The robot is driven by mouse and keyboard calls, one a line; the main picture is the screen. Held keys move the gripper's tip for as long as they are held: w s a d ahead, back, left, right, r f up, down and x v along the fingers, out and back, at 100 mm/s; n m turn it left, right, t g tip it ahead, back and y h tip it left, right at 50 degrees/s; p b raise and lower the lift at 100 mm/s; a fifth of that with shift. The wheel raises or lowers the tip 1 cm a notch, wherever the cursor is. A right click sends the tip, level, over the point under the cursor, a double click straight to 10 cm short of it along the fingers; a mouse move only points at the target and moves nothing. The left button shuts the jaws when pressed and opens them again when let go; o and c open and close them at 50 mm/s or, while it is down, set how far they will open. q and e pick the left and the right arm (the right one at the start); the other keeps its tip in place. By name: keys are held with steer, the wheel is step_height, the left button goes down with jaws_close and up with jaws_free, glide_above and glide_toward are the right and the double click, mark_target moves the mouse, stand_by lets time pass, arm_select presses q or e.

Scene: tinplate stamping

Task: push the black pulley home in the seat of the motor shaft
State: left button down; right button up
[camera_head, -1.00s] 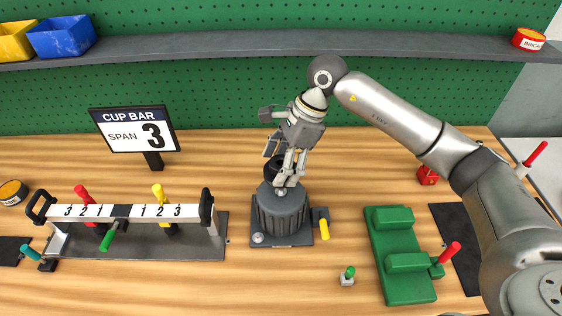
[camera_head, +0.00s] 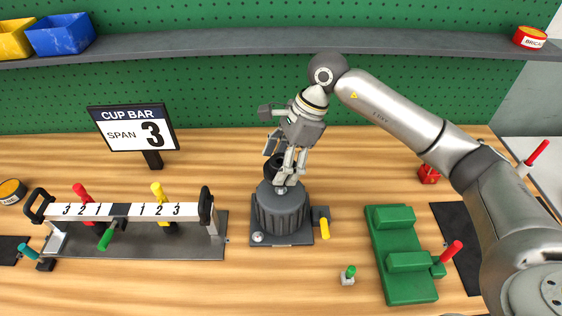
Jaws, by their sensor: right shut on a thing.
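The motor (camera_head: 281,212) is a dark grey ribbed cylinder on a dark base plate in the middle of the bench. The black pulley (camera_head: 271,168) is at the top of the motor, partly hidden by my right gripper's fingers. My right gripper (camera_head: 284,178) comes down from above, tilted, and is shut on the black pulley. The shaft and its seat are hidden behind the pulley and the fingers, so I cannot tell how deep the pulley sits. My left gripper is not in view.
A white numbered bar fixture (camera_head: 125,211) with coloured handles stands left of the motor. A green fixture (camera_head: 400,254) with a red handle is to the right. A yellow handle (camera_head: 324,228) sticks out beside the motor, and a small green-topped switch (camera_head: 349,274) is in front.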

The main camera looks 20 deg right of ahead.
mark_target(281, 190)
steer(key=shift+b, duration=0.7)
stand_by(1.0)
steer(key=shift+f+b, duration=2.9)
steer(key=shift+b, duration=0.05)
steer(key=o, duration=1.5)
steer(key=shift+o, duration=0.3)
steer(key=shift+f, duration=0.1)
steer(key=v, duration=1.2)
